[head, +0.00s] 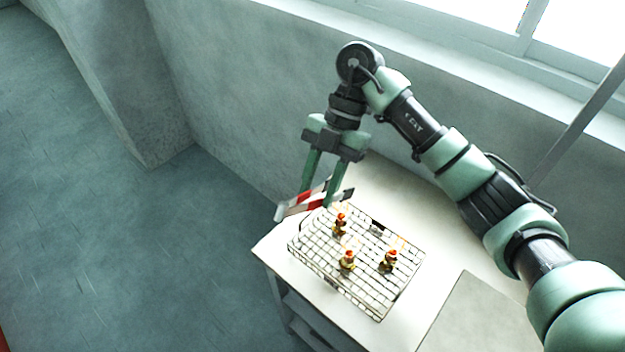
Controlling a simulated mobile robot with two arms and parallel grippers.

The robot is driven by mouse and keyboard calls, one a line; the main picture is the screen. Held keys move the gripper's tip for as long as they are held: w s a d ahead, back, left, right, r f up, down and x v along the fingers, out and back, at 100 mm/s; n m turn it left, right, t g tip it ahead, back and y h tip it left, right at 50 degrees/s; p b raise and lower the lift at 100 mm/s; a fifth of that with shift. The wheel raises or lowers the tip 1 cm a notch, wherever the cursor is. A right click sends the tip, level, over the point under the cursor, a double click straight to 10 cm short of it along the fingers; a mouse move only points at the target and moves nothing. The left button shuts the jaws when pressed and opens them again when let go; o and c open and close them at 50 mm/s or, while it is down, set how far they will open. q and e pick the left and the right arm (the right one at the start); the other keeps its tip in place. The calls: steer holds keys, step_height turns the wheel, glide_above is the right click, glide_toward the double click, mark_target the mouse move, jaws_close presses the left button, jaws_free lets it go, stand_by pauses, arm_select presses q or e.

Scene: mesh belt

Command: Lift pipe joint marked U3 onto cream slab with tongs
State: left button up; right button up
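My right gripper (317,196) is above the far left corner of a wire mesh (384,298), pointing down. Its two green fingers are around red, white and dark tongs (291,210), which look gripped between them. Three small pipe joints stand on the mesh, brassy with orange-red tops: one at the back left (339,226), one at the front (347,261) and one at the right (389,261). The marks are too small to read, so I cannot tell which is U3. A flat pale slab (468,312) lies right of the mesh, cut by the picture's lower edge. My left gripper is out of view.
The mesh sits on a cream table top (393,190) with shelving below its front edge. A grey wall (240,85) and window ledge (440,62) are behind. A small dark item (377,227) is at the mesh's back. Open floor (120,260) lies left.

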steer(key=m+y, duration=0.1)
steer(key=m, duration=0.1)
steer(key=a+m+t+y, duration=0.1)
steer(key=m, duration=0.1)
steer(key=shift+a+m+t+p, duration=0.1)
steer(key=shift+m+t+p, duration=0.2)
steer(key=shift+p, duration=0.1)
steer(key=shift+f, duration=0.25)
step_height(320, 180, down, 10)
steer(key=b, duration=0.8)
steer(key=shift+r, duration=0.2)
